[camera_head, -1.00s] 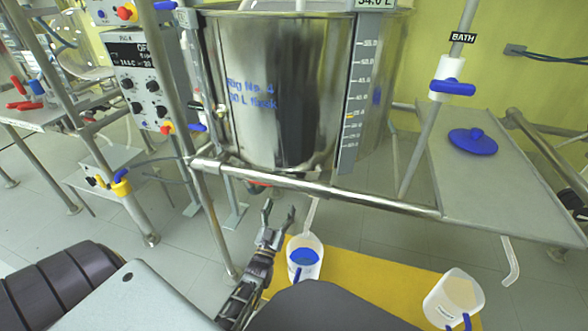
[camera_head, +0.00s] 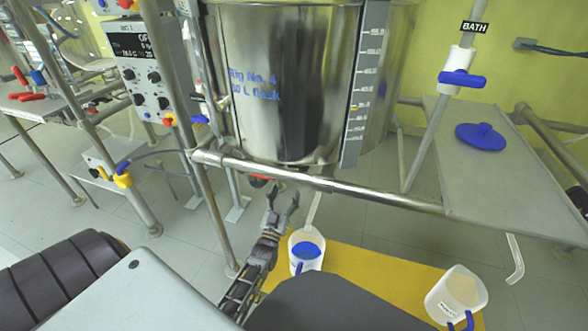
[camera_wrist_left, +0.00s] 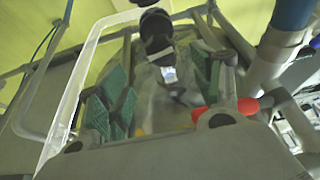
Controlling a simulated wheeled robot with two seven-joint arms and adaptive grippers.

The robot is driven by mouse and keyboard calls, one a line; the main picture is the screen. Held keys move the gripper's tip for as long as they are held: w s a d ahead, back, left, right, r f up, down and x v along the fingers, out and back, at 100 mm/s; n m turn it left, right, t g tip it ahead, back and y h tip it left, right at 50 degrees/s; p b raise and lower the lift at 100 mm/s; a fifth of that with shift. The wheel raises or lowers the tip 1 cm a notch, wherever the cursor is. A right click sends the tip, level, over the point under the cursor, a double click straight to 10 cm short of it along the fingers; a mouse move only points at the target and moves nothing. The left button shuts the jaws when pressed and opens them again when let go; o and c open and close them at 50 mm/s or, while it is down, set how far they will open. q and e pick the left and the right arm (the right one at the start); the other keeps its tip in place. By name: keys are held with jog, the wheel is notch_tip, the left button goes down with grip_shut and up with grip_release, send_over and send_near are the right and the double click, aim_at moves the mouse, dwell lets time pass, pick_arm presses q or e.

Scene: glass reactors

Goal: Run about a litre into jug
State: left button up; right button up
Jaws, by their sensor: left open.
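A white jug (camera_head: 292,245) with a blue handle stands on the yellow mat (camera_head: 365,275) below the steel vessel (camera_head: 290,85). Blue shows inside its mouth, seemingly liquid. A clear outlet tube (camera_head: 313,210) comes down from under the vessel to the jug. A red valve handle (camera_head: 260,181) shows under the vessel, partly hidden by the frame bar; a red handle (camera_wrist_left: 243,106) is also in the left wrist view. My left gripper (camera_head: 283,196) is open and empty, pointing up below the valve, left of the tube. Its green pads (camera_wrist_left: 160,85) stand apart. My right gripper is out of view.
A second white jug (camera_head: 455,292) stands at the mat's right. A steel bar (camera_head: 330,186) crosses above my left gripper. A shelf (camera_head: 490,170) with a blue lid (camera_head: 481,137) is at right. A control box (camera_head: 143,75) is at left.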

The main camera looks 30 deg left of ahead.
pick_arm(q)
jog(key=shift+b+x, duration=1.75)
jog(key=shift+x, duration=3.95)
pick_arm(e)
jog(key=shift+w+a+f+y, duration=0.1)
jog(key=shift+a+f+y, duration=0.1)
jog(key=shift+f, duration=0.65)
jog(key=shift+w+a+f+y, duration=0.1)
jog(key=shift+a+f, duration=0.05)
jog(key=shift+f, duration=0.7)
pick_arm(q)
jog(key=shift+f, duration=0.1)
jog(key=c, duration=1.1)
jog(key=shift+o, duration=0.2)
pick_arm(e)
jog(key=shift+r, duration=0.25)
pick_arm(q)
jog(key=shift+m+p, duration=0.3)
jog(key=shift+m, duration=0.1)
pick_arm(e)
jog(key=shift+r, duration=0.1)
pick_arm(q)
jog(key=shift+m+h+p, duration=0.45)
jog(key=shift+m+h, duration=0.15)
jog(key=shift+m, duration=0.1)
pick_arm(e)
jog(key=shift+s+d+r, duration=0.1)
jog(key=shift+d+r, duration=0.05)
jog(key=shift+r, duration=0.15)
